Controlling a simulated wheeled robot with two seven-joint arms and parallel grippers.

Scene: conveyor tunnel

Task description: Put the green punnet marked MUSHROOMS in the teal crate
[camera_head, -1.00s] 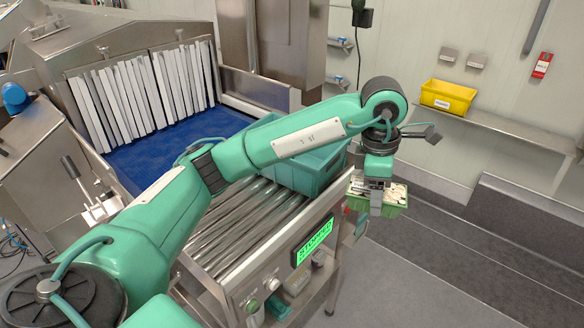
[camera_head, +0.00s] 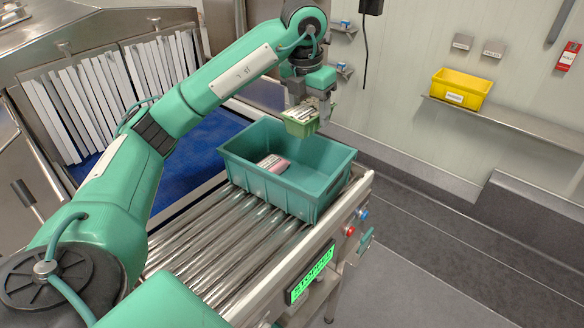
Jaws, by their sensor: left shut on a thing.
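The green punnet (camera_head: 301,127) with pale contents is held in my left gripper (camera_head: 310,105), which is shut on it. Its marking is too small to read. The teal crate (camera_head: 316,199) stands on the conveyor rollers, open side up. In the picture the punnet is just above the crate's far rim; how high it hangs over it I cannot tell. A pink-and-white pack (camera_head: 272,163) lies inside the crate. My right gripper is not in view.
Metal rollers (camera_head: 205,240) run in front of the crate, beside a green-lit display (camera_head: 310,273). White strip curtains (camera_head: 105,95) hang over a blue belt (camera_head: 195,150) at left. A yellow bin (camera_head: 461,88) sits on a wall shelf (camera_head: 505,125).

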